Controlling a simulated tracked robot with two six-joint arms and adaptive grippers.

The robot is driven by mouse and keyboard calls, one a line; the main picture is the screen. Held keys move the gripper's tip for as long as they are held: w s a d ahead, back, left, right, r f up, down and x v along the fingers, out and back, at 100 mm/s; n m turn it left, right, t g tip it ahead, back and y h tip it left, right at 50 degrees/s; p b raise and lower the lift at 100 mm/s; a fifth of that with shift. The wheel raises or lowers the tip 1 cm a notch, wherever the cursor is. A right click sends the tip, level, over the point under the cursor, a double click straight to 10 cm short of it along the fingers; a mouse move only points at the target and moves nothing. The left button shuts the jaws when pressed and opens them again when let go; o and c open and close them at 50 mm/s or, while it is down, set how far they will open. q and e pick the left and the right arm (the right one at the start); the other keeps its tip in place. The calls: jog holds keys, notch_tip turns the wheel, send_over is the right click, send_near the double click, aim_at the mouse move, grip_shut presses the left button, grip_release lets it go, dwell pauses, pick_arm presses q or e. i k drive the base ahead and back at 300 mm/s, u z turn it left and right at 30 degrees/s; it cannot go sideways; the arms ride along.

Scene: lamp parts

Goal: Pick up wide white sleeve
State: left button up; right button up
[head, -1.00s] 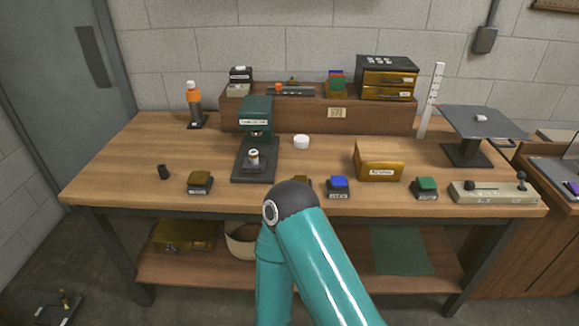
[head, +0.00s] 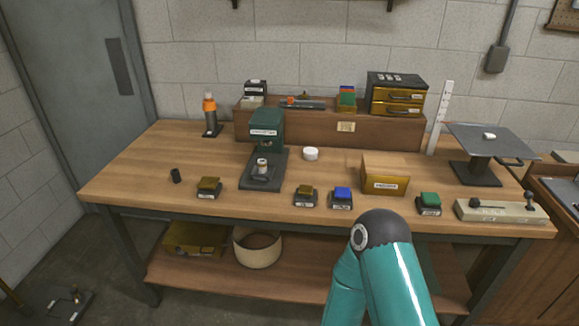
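A short, wide white cylinder (head: 311,154), which looks like the wide white sleeve, stands on the workbench (head: 140,175) right of the green press (head: 266,125). Nothing touches it. A smaller part with a white band (head: 262,167) sits on the press base. One teal arm of mine with a dark joint comes in from the bottom right, in front of the bench. Neither gripper shows in the head view.
A dark cylinder (head: 175,176) and several labelled coloured blocks line the front of the bench. A yellow box (head: 385,181), a raised grey plate (head: 490,142) and an orange-topped bottle (head: 210,115) also stand there. A cream bin (head: 257,248) is on the lower shelf.

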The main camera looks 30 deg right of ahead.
aim_at(262, 163)
jog(key=i, duration=1)
jog(key=z, duration=0.05)
